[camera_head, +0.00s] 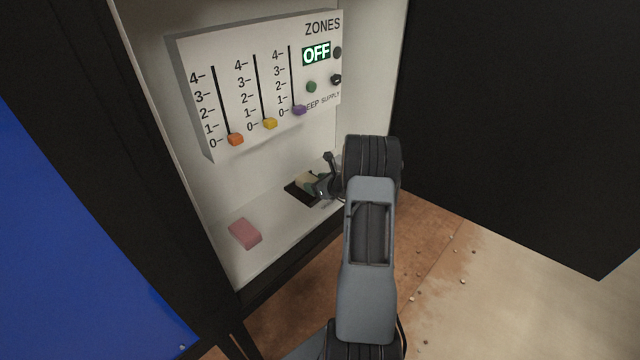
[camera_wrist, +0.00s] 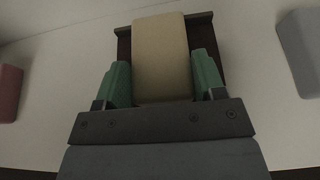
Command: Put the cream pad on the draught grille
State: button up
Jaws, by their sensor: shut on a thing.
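The cream pad (camera_wrist: 161,55) is between the two green fingertips of my gripper (camera_wrist: 161,78), which is shut on it. The dark draught grille (camera_wrist: 204,27) shows behind the pad and past both its sides in the wrist view. In the head view the dark grille (camera_head: 296,193) lies on the cabinet floor, with the pad (camera_head: 306,179) over it and my gripper (camera_head: 322,186) at its right, partly covered by my wrist. I cannot tell whether the pad touches the grille or is just above it.
A pink block (camera_head: 245,233) lies on the cabinet floor at the front left. A grey block (camera_wrist: 300,50) shows at the right of the wrist view. A white ZONES panel (camera_head: 262,85) with sliders and an OFF display is on the wall above. A black door (camera_head: 520,120) stands at right.

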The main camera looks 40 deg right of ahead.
jog(key=shift+f, duration=0.25)
jog(key=shift+f, duration=0.15)
jog(key=o, duration=0.9)
